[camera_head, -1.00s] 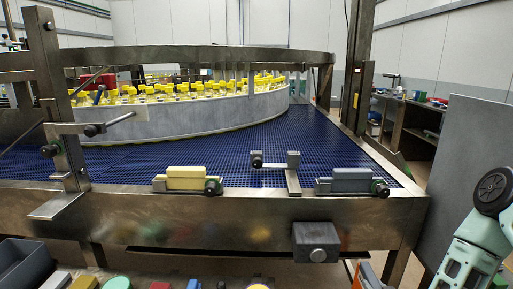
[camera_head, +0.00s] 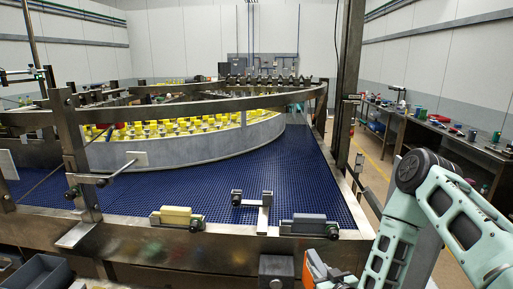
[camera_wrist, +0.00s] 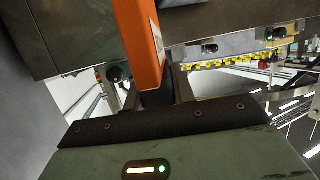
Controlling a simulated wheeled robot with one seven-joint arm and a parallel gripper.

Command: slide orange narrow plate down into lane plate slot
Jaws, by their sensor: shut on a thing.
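The orange narrow plate (camera_wrist: 138,40) stands long and thin in my gripper (camera_wrist: 158,94) in the wrist view; the dark fingers are shut on it. In the head view the orange plate (camera_head: 316,267) shows at the bottom right, in front of the conveyor's metal front rail and below its top edge, apart from the holders. On the rail sit a holder with a yellow block (camera_head: 176,215), a holder with a grey block (camera_head: 308,223), and between them an empty-looking grey bracket (camera_head: 264,206). I cannot tell which of these has the lane plate slot.
The blue conveyor belt (camera_head: 225,185) is clear behind the holders. A dark box (camera_head: 276,270) juts from the rail's front, just left of the orange plate. A metal post (camera_head: 345,85) stands at right. A grey bin (camera_head: 40,277) is at lower left.

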